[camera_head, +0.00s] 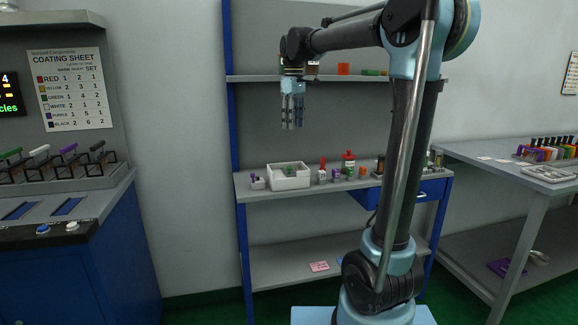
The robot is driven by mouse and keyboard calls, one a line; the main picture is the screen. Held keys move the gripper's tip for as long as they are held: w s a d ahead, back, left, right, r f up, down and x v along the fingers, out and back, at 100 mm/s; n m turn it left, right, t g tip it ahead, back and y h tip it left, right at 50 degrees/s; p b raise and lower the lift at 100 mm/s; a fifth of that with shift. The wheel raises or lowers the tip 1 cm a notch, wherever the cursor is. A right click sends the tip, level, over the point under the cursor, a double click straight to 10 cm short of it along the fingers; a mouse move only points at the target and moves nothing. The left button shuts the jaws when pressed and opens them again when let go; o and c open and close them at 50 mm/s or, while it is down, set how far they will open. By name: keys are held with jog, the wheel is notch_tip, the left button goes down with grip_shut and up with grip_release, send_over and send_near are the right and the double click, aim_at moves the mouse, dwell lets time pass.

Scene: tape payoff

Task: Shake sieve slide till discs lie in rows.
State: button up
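My gripper (293,115) points straight down in front of the rack, above the white box on the bench shelf and clear of everything. Its two fingers hang close together, and I see nothing between them; the gap is too small to judge. I cannot make out a sieve slide or rows of discs for certain. A flat grey tray (549,174) with small marks in it lies on the right table, too small to read. The white box (289,183) holds a small green thing.
The rack shelf (240,191) carries small bottles, among them a red-capped bottle (348,163), and a blue drawer (430,190) sits below it. At left stands a blue console (80,265) with coloured levers, under a coating sheet (70,88). My arm hides part of the rack.

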jog(key=shift+n, duration=0.3)
jog(key=f, duration=0.5)
jog(key=a+f, duration=0.1)
jog(key=f, duration=0.5)
jog(key=w+f, duration=0.1)
jog(key=f, duration=0.4)
jog(key=shift+w+a+f, duration=0.1)
jog(key=shift+a+f, duration=0.2)
jog(key=shift+f, duration=0.1)
grip_shut()
